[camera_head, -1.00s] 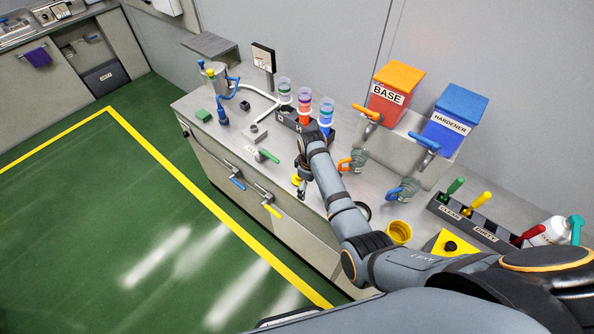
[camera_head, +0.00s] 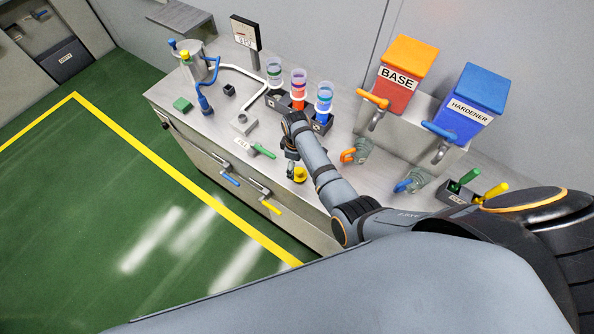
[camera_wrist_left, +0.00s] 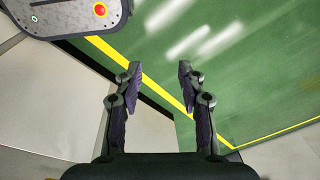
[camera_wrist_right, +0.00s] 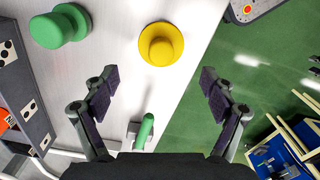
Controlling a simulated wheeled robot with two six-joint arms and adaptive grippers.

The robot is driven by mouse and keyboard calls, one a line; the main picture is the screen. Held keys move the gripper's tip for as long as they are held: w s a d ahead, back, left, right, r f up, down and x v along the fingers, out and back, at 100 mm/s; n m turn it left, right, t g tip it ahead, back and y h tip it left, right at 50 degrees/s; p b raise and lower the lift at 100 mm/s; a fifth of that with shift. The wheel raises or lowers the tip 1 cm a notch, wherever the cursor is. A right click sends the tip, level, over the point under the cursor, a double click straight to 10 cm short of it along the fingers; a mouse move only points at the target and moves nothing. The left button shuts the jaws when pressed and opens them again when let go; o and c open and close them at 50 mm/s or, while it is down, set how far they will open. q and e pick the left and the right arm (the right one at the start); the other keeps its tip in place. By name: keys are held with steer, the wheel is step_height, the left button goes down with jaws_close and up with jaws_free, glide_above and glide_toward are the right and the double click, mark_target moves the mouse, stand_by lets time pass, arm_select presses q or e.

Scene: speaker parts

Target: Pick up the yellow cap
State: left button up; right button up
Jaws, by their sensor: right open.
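The yellow cap (camera_head: 299,175) stands near the front edge of the bench, just right of my right gripper (camera_head: 291,170). In the right wrist view the yellow cap (camera_wrist_right: 161,44) is round with a raised knob, on the bench ahead of the fingertips and roughly centred between them. My right gripper (camera_wrist_right: 159,80) is open and empty; the cap is not between its fingers. My left gripper (camera_wrist_left: 160,80) shows only in its wrist view, open and empty, above the floor and a yellow line.
A green cap (camera_wrist_right: 58,27) stands left of the yellow one in the right wrist view. A green-handled item (camera_head: 262,150) lies near the front edge. Behind are a rack of cups (camera_head: 298,88), the BASE dispenser (camera_head: 390,90) and the HARDENER dispenser (camera_head: 462,115).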

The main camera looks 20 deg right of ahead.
mark_target(299, 172)
steer(key=shift+s+d+f+b, duration=0.15)
steer(key=shift+s+f+b, duration=0.2)
steer(key=shift+f+b, duration=0.25)
steer(key=shift+s+d+f+b, duration=0.15)
steer(key=shift+s+f+b, duration=0.2)
steer(key=shift+b, duration=0.3)
steer(key=f+b, duration=0.2)
steer(key=b, duration=0.1)
steer(key=shift+d+f, duration=0.25)
steer(key=shift+w+f, duration=0.25)
steer(key=shift+w, duration=0.15)
steer(key=shift+a+r, duration=0.1)
steer(key=shift+r, duration=0.1)
steer(key=shift+c, duration=0.6)
steer(key=shift+s, duration=0.25)
steer(key=shift+c, duration=1.3)
steer(key=c, duration=0.7)
arm_select(q)
step_height(299, 172, down, 6)
steer(key=s, duration=0.2)
steer(key=shift+d, duration=0.25)
arm_select(e)
steer(key=shift+s, duration=0.1)
steer(key=shift+c, duration=1.2)
